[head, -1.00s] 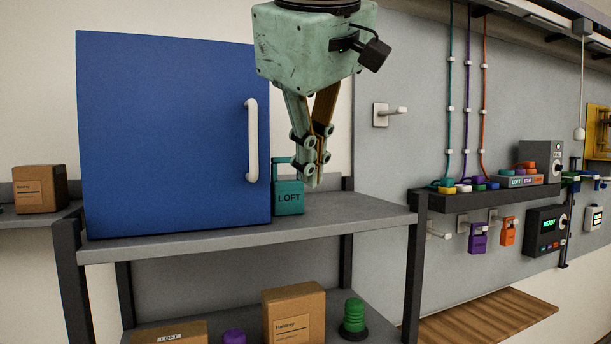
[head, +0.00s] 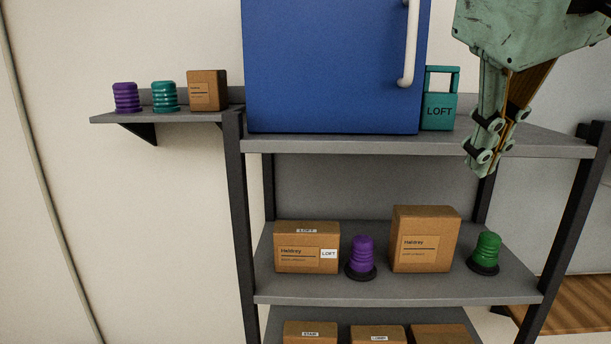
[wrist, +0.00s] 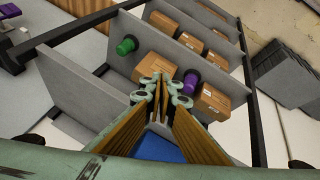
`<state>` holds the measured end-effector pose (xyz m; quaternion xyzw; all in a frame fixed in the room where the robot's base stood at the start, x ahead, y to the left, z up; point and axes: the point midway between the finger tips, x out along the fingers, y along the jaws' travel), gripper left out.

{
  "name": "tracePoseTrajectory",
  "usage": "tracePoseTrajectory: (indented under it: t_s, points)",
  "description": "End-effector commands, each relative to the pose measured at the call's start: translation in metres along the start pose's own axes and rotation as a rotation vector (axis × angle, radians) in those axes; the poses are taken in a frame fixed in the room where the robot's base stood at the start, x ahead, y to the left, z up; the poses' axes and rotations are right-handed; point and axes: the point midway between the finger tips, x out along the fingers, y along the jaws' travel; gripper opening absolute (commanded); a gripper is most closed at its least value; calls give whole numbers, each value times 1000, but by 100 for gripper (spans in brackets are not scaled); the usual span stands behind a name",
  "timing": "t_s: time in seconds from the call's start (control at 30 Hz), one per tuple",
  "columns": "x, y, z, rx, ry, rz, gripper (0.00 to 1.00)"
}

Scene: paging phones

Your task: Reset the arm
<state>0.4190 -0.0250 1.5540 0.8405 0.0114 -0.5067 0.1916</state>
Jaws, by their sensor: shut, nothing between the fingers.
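My gripper (head: 488,158) hangs at the upper right of the head view, pointing down in front of the shelf rack. Its fingers are shut with nothing between them. In the wrist view, my gripper (wrist: 166,84) points toward the rack's shelves. The cabinet's door is shut. Its top is cut off by the frame in the head view.
The middle shelf holds a LOFT box (head: 306,247), a purple ribbed object (head: 361,257), a taller box (head: 425,240) and a green ribbed object (head: 486,252). More boxes sit below. A side shelf (head: 180,117) at left holds purple and teal ribbed objects and a small box.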

Motion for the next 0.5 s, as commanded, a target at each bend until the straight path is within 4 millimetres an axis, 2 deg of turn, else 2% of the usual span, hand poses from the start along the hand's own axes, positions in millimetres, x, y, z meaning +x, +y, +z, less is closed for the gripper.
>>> tracePoseTrajectory:
  t_s: [0.03, 0.1, 0.4, 0.5]
  points:
    - [16, -10, 21, 21, -13, -16, 0]
    - [33, -24, 45, 53, -28, -40, 0]
    - [100, -85, 149, 202, -94, -138, 0]
    - [118, -104, 177, 248, -112, -164, 0]
